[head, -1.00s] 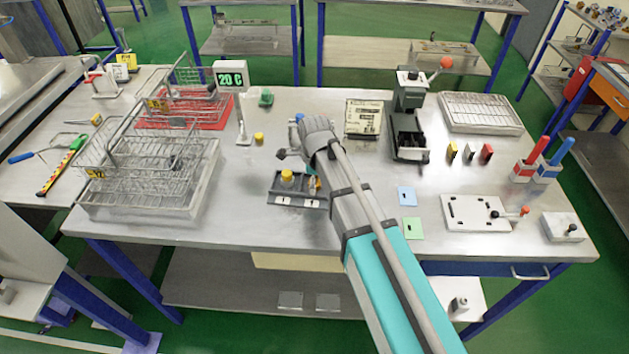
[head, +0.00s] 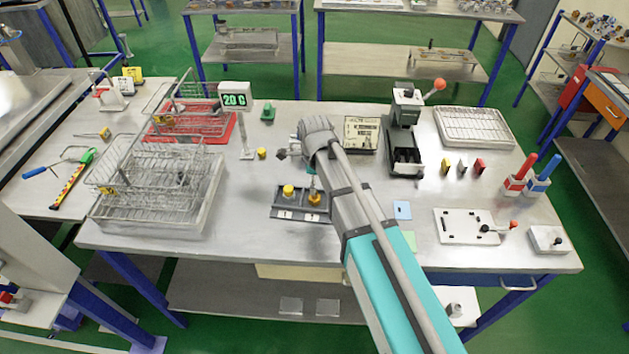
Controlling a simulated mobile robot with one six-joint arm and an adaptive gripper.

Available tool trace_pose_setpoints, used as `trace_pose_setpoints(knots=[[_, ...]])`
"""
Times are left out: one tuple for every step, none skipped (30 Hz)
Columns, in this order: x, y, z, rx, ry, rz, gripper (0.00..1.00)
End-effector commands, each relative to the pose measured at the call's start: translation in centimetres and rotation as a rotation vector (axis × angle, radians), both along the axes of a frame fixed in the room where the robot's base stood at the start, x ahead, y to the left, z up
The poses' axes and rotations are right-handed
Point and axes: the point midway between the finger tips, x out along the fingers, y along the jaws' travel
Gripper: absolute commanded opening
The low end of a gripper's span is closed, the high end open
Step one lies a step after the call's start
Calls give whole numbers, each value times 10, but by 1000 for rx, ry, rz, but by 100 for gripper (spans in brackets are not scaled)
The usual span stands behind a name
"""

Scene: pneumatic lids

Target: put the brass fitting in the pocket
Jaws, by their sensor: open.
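A dark two-slot fixture (head: 285,212) with white labels lies near the front middle of the table. A yellow, brass-coloured fitting (head: 288,190) sits at its left position. A second brass-gold piece (head: 315,199) with a thin upright stem shows at its right position, close beside my arm. I cannot tell from this view which pocket is empty. My wrist hides part of the table.
Wire baskets (head: 160,215) stand to the left. A dark press (head: 404,160) and a white plate with a clamp (head: 465,226) stand to the right. The front-left strip is clear.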

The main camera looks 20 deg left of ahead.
Motion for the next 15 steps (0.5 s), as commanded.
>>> trace_pose_setpoints(knots=[[0, 0, 9, 0, 0, 0, 93], [0, 0, 11, 0, 0, 0, 93], [0, 0, 15, 0, 0, 0, 93], [0, 0, 17, 0, 0, 0, 93], [0, 0, 20, 0, 0, 0, 93], [0, 0, 23, 0, 0, 0, 93], [0, 0, 25, 0, 0, 0, 93], [0, 0, 28, 0, 0, 0, 93], [0, 0, 31, 0, 0, 0, 93], [0, 0, 34, 0, 0, 0, 93], [0, 0, 36, 0, 0, 0, 93], [0, 0, 39, 0, 0, 0, 93], [0, 0, 41, 0, 0, 0, 93], [0, 0, 43, 0, 0, 0, 93], [0, 0, 45, 0, 0, 0, 93]])
